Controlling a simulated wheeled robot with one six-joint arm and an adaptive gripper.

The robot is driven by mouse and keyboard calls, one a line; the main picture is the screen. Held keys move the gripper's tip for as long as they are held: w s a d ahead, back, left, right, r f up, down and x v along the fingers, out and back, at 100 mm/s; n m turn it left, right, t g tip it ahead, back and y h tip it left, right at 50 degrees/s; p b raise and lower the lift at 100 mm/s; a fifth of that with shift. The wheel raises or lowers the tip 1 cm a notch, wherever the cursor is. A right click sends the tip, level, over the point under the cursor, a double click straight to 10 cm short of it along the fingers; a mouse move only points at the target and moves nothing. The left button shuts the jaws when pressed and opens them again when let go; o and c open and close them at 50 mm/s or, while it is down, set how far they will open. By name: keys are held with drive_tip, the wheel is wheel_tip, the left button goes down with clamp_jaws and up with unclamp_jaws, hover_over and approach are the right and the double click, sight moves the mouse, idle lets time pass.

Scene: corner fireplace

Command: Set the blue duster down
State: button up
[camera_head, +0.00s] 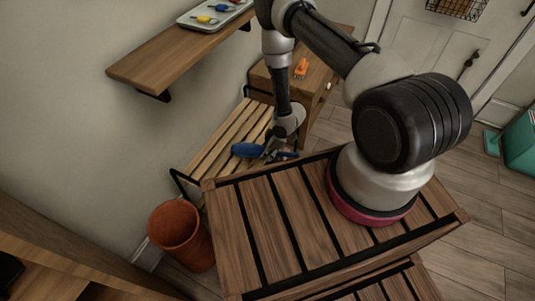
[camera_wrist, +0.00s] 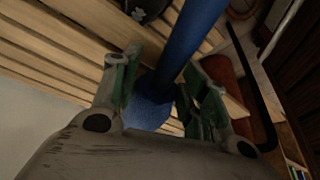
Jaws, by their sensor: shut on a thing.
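The blue duster (camera_head: 247,150) is held at my gripper (camera_head: 274,149), above the slatted wooden bench (camera_head: 212,157) by the wall. In the wrist view the duster's long blue part (camera_wrist: 192,40) runs up and right between the fingers of my gripper (camera_wrist: 166,78), and a rounder, textured blue part (camera_wrist: 146,114) shows below it. My gripper is shut on the duster. The bench slats (camera_wrist: 62,52) show behind it. I cannot tell whether the duster touches the slats.
A terracotta bin (camera_head: 180,236) stands at the bench's near end. A wooden cabinet (camera_head: 318,82) with an orange object (camera_head: 301,68) is beyond the bench. A wall shelf (camera_head: 165,57) holds a tray (camera_head: 186,20) with small coloured things. A dark object (camera_wrist: 143,9) shows beyond the fingers.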

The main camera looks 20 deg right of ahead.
drive_tip(key=shift+f, duration=0.95)
drive_tip(key=shift+f, duration=0.15)
drive_tip(key=o, duration=1.2)
drive_tip(key=shift+c, duration=0.2)
